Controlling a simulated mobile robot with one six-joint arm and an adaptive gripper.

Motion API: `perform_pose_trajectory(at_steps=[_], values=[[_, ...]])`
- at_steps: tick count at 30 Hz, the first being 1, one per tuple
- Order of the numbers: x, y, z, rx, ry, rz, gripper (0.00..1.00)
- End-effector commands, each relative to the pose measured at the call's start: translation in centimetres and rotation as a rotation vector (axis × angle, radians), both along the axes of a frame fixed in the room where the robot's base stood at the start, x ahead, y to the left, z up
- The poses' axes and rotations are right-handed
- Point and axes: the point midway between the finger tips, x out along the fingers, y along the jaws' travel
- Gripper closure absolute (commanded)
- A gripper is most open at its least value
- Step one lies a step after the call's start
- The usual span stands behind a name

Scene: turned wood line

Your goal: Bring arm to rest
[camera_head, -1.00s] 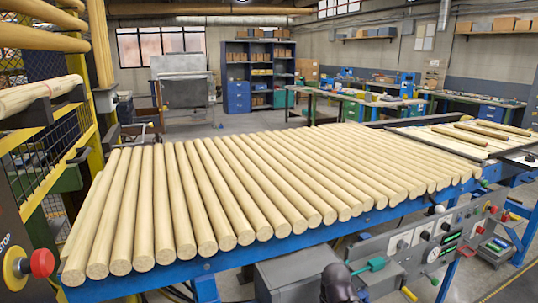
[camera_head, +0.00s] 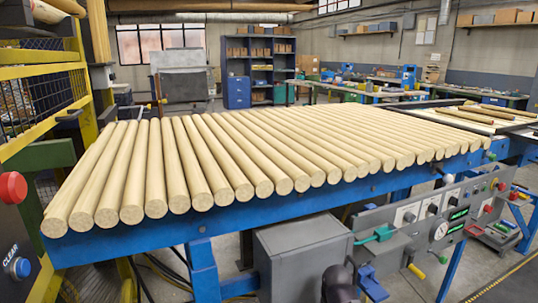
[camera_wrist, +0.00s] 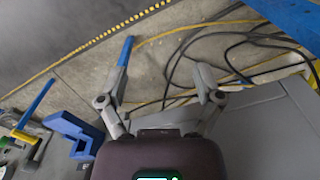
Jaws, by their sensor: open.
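My gripper (camera_wrist: 160,75) shows in the wrist view with its two grey fingers spread apart. Nothing is between the fingertips. The wrist camera looks down past them at a grey floor with dark cables (camera_wrist: 182,62). The task names no object to handle. A dark rounded shape at the bottom of the head view is partly cut off, and I cannot tell if it is part of my arm.
A blue-framed table (camera_head: 160,240) carries a row of wooden rods (camera_head: 190,165). A control panel (camera_head: 445,220) and a grey box (camera_head: 305,255) are at its front. A red stop button (camera_head: 12,187) and yellow guard (camera_head: 40,130) stand at left. A blue bracket (camera_wrist: 72,132) shows in the wrist view.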

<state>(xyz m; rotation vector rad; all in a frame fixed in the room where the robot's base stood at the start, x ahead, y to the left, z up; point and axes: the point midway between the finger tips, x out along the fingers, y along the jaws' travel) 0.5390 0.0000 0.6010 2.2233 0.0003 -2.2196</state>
Motion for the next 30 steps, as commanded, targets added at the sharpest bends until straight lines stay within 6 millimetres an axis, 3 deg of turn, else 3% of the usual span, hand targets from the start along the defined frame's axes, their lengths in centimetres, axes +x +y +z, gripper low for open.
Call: perform_pose_trajectory(at_steps=[4, 19, 23, 30], values=[[-0.1, 0.0, -1.0, 0.000, 0.003, 0.000, 0.16], [-0.1, 0.0, 2.7, 0.000, 0.002, 0.000, 0.16], [-0.1, 0.0, 4.2, 0.000, 0.002, 0.000, 0.16], [-0.1, 0.0, 8.6, 0.000, 0.002, 0.000, 0.16]])
